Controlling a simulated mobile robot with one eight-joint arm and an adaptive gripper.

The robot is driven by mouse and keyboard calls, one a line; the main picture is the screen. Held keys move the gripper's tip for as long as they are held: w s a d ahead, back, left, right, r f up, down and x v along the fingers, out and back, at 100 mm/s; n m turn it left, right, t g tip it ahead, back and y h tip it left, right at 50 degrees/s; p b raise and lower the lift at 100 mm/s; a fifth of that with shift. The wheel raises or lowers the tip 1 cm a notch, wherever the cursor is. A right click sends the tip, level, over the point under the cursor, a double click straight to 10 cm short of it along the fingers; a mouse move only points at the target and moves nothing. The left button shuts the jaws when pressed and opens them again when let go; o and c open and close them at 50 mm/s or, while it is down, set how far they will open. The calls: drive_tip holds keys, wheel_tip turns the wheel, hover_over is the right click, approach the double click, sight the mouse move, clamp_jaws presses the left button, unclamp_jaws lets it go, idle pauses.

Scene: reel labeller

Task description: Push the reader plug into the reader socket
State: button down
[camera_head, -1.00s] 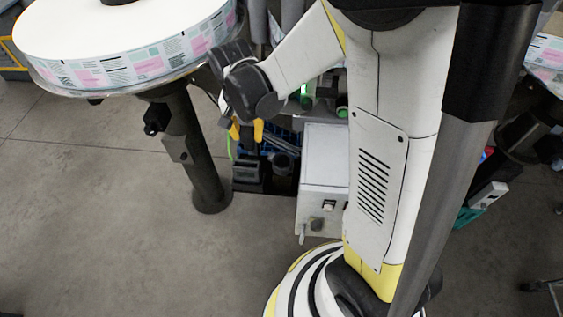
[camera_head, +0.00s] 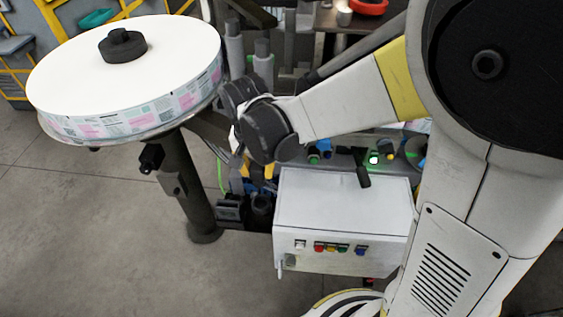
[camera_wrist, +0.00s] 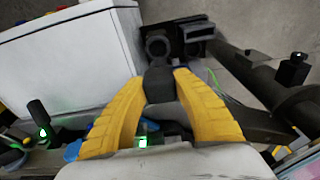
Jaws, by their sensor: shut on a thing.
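My gripper (camera_wrist: 160,78) has yellow fingers and is shut on a dark grey piece, seemingly the reader plug (camera_wrist: 158,84). The piece stands between the fingertips in the wrist view. In the head view my gripper (camera_head: 257,170) points down beside the white box, and my wrist hides most of what it holds. Just beyond the fingertips in the wrist view is a dark unit with a round opening (camera_wrist: 157,43). I cannot tell whether this is the reader socket, or whether the plug touches anything.
A white control box (camera_head: 345,205) with coloured buttons stands right of my gripper. A large label reel (camera_head: 130,70) on a dark post (camera_head: 185,180) stands to the left. Green-lit parts (camera_head: 374,158) sit behind the box. Open floor (camera_head: 90,240) lies at the front left.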

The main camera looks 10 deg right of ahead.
drive_tip(key=shift+s+d+r, duration=0.1)
drive_tip(key=shift+s+r, duration=0.15)
drive_tip(key=shift+f, duration=0.15)
drive_tip(key=shift+w+a+f+b, duration=0.15)
drive_tip(key=shift+a+f+b, duration=0.05)
drive_tip(key=shift+f+b, duration=1.3)
drive_tip(key=shift+f, duration=0.4)
drive_tip(key=shift+f, duration=0.1)
drive_tip(key=shift+f+b, duration=3.35)
drive_tip(key=shift+f, duration=0.55)
drive_tip(key=shift+f+b, duration=0.35)
drive_tip(key=shift+b, duration=0.15)
drive_tip(key=c, duration=0.9)
unclamp_jaws()
